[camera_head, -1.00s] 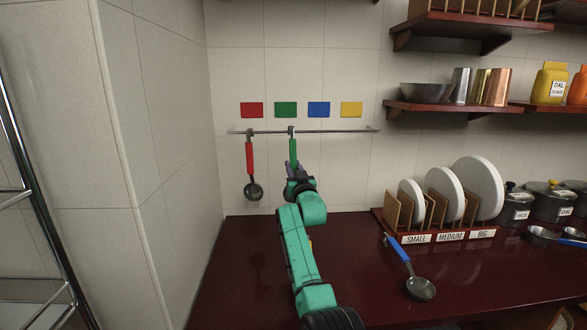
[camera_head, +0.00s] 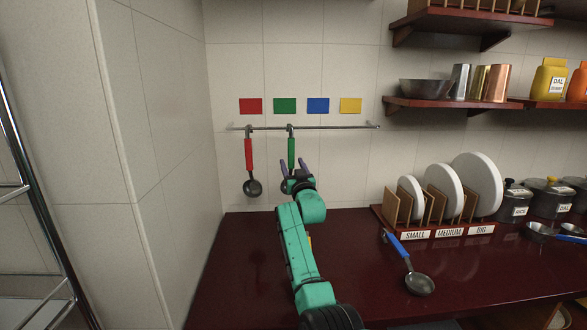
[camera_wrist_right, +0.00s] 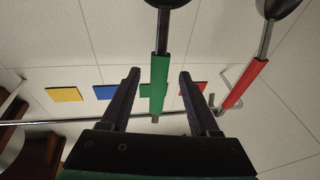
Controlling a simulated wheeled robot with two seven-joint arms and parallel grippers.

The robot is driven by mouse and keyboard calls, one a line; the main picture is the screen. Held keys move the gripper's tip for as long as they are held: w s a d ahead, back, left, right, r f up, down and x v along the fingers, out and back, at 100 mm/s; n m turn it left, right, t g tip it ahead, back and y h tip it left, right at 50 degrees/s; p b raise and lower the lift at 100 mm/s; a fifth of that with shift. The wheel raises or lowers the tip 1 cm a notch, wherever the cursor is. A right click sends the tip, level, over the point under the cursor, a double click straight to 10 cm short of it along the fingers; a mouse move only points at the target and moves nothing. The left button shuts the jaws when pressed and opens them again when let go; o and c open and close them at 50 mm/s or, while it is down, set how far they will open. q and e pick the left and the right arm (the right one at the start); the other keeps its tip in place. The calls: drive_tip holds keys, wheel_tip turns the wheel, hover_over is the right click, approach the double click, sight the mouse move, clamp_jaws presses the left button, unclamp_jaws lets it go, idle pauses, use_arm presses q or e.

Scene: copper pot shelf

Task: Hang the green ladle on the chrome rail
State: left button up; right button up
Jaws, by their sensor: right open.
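The green ladle (camera_head: 291,153) hangs from the chrome rail (camera_head: 330,128) by its top, below the green wall card. Its bowl is mostly hidden behind my right gripper in the head view. In the right wrist view the green ladle handle (camera_wrist_right: 159,83) runs between the spread fingers, with gaps on both sides. My right gripper (camera_head: 297,165) is open, just in front of the ladle; its fingers also show in the right wrist view (camera_wrist_right: 157,95). My left gripper is not in view.
A red ladle (camera_head: 249,157) hangs left of the green one. A blue-handled ladle (camera_head: 408,262) lies on the dark counter (camera_head: 250,280). A plate rack (camera_head: 437,233) stands to its right. Red, green, blue and yellow cards (camera_head: 285,105) are on the wall above the rail.

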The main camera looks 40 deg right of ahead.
drive_tip(key=b+v, duration=0.2)
drive_tip(key=v, duration=1.2)
drive_tip(key=shift+s, duration=0.2)
drive_tip(key=shift+a+f, duration=0.1)
drive_tip(key=shift+f, duration=0.05)
